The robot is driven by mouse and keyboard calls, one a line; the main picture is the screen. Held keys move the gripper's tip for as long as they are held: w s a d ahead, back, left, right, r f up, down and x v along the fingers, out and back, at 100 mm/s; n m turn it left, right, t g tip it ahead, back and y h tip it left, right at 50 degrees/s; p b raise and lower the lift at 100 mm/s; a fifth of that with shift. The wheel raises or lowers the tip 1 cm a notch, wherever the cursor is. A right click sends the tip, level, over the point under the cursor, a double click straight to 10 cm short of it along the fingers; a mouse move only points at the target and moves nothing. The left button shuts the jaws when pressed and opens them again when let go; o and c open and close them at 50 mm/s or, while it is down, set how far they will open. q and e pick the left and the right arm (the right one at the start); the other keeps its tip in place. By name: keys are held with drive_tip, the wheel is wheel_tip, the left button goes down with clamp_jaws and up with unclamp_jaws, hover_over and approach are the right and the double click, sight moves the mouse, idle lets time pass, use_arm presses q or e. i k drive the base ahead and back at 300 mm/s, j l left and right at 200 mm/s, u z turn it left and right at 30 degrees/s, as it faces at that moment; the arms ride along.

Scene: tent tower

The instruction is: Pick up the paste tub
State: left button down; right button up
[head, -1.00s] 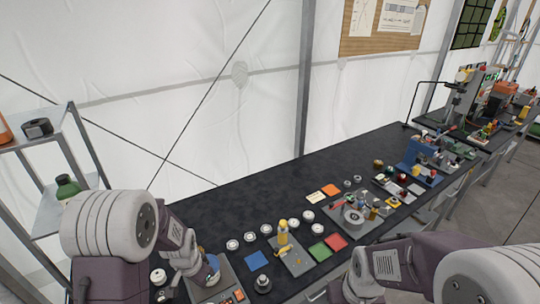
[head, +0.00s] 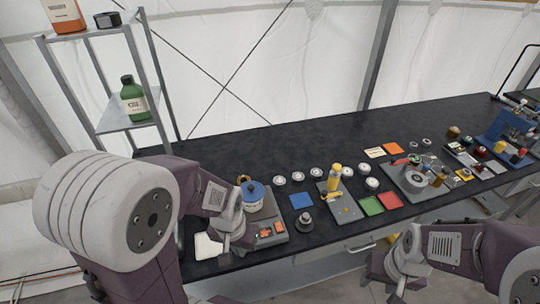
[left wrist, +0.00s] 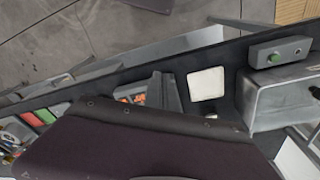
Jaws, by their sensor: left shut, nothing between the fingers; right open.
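I cannot tell for certain which item is the paste tub. Several small round white-topped containers (head: 317,172) stand in a loose row on the black bench, and a blue lidded pot (head: 254,191) sits left of them. My left gripper (head: 238,243) is shut and empty, low over the bench's front left, just in front of the blue pot. My right gripper (head: 384,277) is open and empty in front of the bench edge, apart from the items. In the left wrist view my own dark arm link hides much of the bench.
A grey board (head: 268,241) with orange parts lies beside my left gripper, with a white pad (head: 207,246) left of it. A yellow bottle (head: 335,177) stands among the containers. A shelf (head: 126,116) holds a green bottle (head: 133,98).

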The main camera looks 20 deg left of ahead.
sight(255, 207)
drive_tip(key=i+l+u, duration=0.1)
drive_tip(key=u, duration=0.2)
drive_tip(key=i+l+u, duration=0.1)
drive_tip(key=l+u, duration=0.2)
drive_tip(key=i+l, duration=0.4)
drive_tip(key=l, duration=0.15)
